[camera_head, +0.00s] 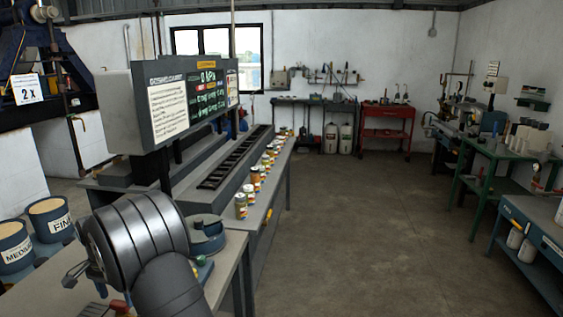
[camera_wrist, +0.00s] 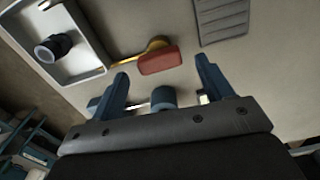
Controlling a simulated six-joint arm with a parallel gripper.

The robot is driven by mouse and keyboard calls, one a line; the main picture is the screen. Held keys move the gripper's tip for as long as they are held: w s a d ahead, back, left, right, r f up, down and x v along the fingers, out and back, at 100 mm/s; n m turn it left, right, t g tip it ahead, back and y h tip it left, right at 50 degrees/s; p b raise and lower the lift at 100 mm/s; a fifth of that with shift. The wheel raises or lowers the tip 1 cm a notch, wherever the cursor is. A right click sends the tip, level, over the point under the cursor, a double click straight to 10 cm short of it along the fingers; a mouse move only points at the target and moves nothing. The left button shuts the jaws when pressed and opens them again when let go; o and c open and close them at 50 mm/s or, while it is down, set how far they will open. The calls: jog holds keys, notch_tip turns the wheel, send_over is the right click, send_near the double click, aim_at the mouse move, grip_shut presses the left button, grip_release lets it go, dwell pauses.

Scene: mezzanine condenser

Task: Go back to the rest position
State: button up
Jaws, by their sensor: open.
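My gripper (camera_wrist: 160,85) shows in the wrist view with its two blue fingers apart and nothing between the tips. Beyond the fingers is a pale bench top (camera_wrist: 130,25). A red block-like piece with a yellow part (camera_wrist: 160,61) lies on the bench just past the fingertips, apart from them as far as I can tell. A blue cylindrical piece (camera_wrist: 163,97) shows between the finger bases.
A white tray (camera_wrist: 92,66) holds a dark round part (camera_wrist: 53,47). A grey ribbed pad (camera_wrist: 221,18) lies at the top. Several cans (camera_head: 241,205) line the long bench beside a large sign panel (camera_head: 185,100). Labelled buckets (camera_head: 50,219) stand at left. The floor (camera_head: 350,220) is clear.

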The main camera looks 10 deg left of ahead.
notch_tip(320, 180, up, 15)
notch_tip(320, 180, down, 17)
jog(key=n, duration=0.9)
jog(key=shift+f+n, duration=0.2)
jog(key=shift+n, duration=0.2)
jog(key=shift+o, duration=0.5)
jog(key=o, duration=0.5)
jog(key=shift+d+r+m, duration=0.15)
jog(key=shift+r+m, duration=0.25)
jog(key=s+d+r+m, duration=0.3)
jog(key=d+r+m, duration=0.4)
jog(key=m, duration=0.6)
jog(key=s+d+r+m, duration=0.3)
jog(key=d+r+m, duration=0.4)
jog(key=m, duration=0.6)
jog(key=f, duration=0.5)
jog(key=a+f, duration=0.1)
jog(key=f, duration=0.2)
jog(key=shift+f, duration=0.25)
